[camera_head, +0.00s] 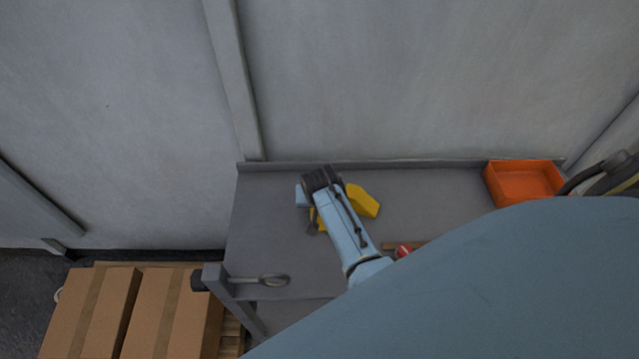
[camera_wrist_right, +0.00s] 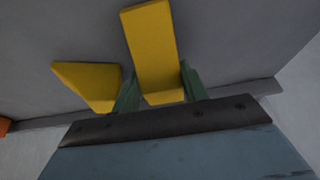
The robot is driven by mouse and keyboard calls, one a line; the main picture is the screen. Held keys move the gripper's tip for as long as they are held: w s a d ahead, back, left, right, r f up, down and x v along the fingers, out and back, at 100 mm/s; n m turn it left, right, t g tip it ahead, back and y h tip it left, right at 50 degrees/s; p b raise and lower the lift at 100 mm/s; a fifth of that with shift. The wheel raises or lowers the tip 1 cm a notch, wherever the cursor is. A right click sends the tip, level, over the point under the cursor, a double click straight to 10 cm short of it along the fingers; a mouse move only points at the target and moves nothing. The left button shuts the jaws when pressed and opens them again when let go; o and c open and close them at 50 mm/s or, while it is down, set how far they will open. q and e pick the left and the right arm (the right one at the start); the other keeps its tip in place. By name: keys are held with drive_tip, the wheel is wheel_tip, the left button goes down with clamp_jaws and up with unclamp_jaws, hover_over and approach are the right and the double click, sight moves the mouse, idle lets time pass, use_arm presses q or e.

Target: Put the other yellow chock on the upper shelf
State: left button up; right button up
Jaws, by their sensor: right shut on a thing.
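My right arm reaches over the grey shelf top (camera_head: 430,195) in the head view. My right gripper (camera_wrist_right: 158,82) is shut on a yellow chock (camera_wrist_right: 152,45), which stands out between its green fingers in the wrist view. In the head view, a small yellow part of the held chock (camera_head: 320,220) shows beside the wrist, and my arm hides most of it. A second yellow chock (camera_head: 362,201) lies on the shelf just right of the wrist; it also shows left of the fingers in the wrist view (camera_wrist_right: 88,85). My left gripper is not in view.
An orange bin (camera_head: 525,182) stands at the back right of the shelf. A grey looped tool (camera_head: 262,280) lies near the front left. A red item (camera_head: 403,251) lies beside my forearm. Cardboard boxes (camera_head: 165,305) stand left of the shelf. A wall rises behind.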

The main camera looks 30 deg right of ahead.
drive_tip(key=shift+f, duration=0.15)
drive_tip(key=o, duration=1.1)
drive_tip(key=shift+o, duration=0.2)
drive_tip(key=shift+s+a+r, duration=0.1)
drive_tip(key=shift+r, duration=0.6)
drive_tip(key=p+v, duration=0.2)
drive_tip(key=v, duration=0.9)
